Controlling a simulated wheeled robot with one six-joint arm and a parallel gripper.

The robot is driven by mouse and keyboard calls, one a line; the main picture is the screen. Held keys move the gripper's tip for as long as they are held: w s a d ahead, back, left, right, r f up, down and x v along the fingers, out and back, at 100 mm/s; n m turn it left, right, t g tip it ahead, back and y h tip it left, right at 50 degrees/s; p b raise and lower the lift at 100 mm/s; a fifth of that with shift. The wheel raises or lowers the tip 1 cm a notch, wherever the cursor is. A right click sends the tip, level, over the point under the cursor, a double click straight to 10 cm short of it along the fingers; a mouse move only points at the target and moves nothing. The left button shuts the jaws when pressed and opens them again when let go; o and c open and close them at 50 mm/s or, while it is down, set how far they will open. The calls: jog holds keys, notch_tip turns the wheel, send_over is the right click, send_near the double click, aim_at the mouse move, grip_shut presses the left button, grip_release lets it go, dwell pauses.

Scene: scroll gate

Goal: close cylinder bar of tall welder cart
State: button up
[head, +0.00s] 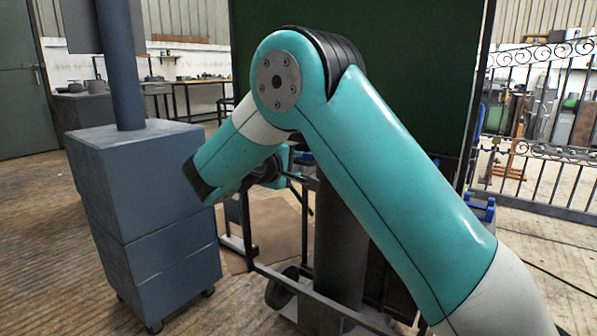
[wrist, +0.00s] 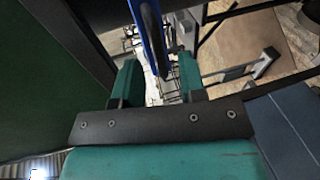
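The tall welder cart (head: 352,314) stands behind my arm in the head view, with a dark frame and a wheel at its foot. A dark grey cylinder (head: 342,245) stands upright on it, its upper part hidden by my arm. In the wrist view a blue bar (wrist: 152,38), apparently the cylinder bar, runs from the top edge down between my fingers. My gripper (wrist: 159,82) is open, with visible gaps on both sides of the bar. Whether the bar lies within the fingers' reach or beyond is unclear. In the head view my gripper is mostly hidden behind my arm.
A blue-grey cabinet on casters (head: 150,220) with a thick post stands close on the left. A dark green panel (head: 400,75) rises behind the cart. A wrought-iron railing (head: 545,150) is at right. Wooden floor is open at front left.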

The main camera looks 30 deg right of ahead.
aim_at(297, 162)
jog(key=shift+b+x, duration=0.3)
jog(key=shift+x, duration=1.4)
